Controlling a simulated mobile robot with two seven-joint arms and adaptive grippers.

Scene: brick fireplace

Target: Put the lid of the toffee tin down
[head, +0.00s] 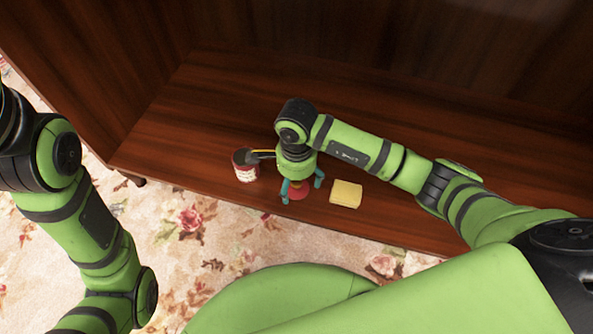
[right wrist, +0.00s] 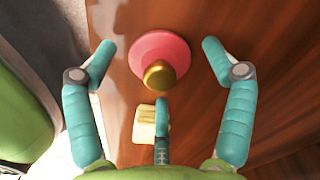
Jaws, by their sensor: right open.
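The lid (head: 297,193) is a red disc with a gold knob. In the right wrist view the lid (right wrist: 158,56) lies on the dark wood, knob facing the camera. My right gripper (head: 302,187) is directly above it; in the right wrist view my right gripper (right wrist: 158,50) has its teal fingers spread wide on both sides of the lid, clear of it. The toffee tin (head: 246,174), red with a pale label, stands upright just left of the gripper, its top dark. My left arm shows at the left, but its gripper is out of view.
A yellow block (head: 345,194) lies right of the lid on the wooden surface (head: 190,130); it also shows in the right wrist view (right wrist: 145,123). Wooden panels rise at the back and left. The front edge is close to the lid, with flowered carpet (head: 185,225) below.

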